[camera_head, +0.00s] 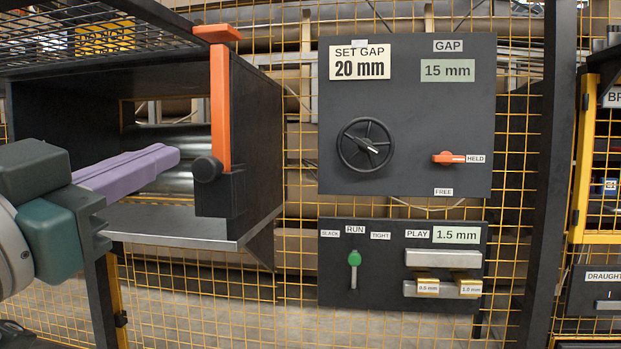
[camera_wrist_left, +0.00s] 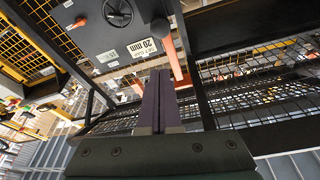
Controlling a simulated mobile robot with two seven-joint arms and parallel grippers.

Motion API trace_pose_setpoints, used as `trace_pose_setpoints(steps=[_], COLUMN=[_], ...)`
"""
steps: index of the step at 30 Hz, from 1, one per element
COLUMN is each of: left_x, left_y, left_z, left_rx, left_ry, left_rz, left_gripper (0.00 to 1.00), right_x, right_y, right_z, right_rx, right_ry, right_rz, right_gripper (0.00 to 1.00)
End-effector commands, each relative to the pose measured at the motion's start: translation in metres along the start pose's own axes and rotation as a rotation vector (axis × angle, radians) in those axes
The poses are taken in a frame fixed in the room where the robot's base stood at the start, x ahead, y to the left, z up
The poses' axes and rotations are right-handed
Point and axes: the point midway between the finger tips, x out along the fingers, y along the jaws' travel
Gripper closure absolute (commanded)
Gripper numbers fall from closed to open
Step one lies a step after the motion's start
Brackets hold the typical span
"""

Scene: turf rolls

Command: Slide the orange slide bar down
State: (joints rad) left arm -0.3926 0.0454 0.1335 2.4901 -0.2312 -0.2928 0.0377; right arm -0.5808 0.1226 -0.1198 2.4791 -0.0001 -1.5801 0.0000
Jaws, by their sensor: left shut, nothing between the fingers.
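The orange slide bar (camera_head: 220,110) stands upright at the right front of a black box-like housing (camera_head: 258,140). Its flat orange top piece (camera_head: 217,33) sticks up above the housing, and its lower end sits at a black bracket (camera_head: 222,195) with a round black knob (camera_head: 207,168). My left gripper (camera_head: 174,156) has purple fingers, shut and empty, just left of the bar's lower part in the head view. In the left wrist view the closed fingers (camera_wrist_left: 161,74) point towards the orange bar (camera_wrist_left: 172,60), partly hidden there. I cannot tell whether they touch. My right gripper is not in view.
A dark panel (camera_head: 410,110) at the right carries a black handwheel (camera_head: 366,145) and an orange lever (camera_head: 448,158) by the HELD label. A lower panel (camera_head: 345,289) has a green-knobbed lever (camera_head: 354,260). Wire mesh (camera_head: 80,42) covers the housing; metal rollers show inside.

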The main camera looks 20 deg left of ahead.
Motion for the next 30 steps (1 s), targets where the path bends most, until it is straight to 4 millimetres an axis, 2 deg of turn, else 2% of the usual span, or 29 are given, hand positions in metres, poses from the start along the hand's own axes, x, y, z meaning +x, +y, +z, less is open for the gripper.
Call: trace_pose_setpoints(steps=[4,17,23,30], left_x=[0.000,0.005,0.029,0.074], left_y=[-0.004,-0.004,-0.005,-0.005], left_z=[-0.013,-0.014,-0.017,-0.019], left_rx=[0.012,0.012,0.013,0.014], left_ry=[0.067,0.074,0.076,0.075], left_rz=[-0.014,-0.014,-0.014,-0.015], left_gripper=[1.00,1.00,1.00,1.00], right_x=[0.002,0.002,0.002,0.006], right_y=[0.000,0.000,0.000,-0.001], right_z=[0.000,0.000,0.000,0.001], right_rx=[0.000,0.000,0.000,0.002], right_ry=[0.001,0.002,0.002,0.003], right_rz=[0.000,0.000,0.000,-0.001], right_gripper=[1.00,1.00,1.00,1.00])
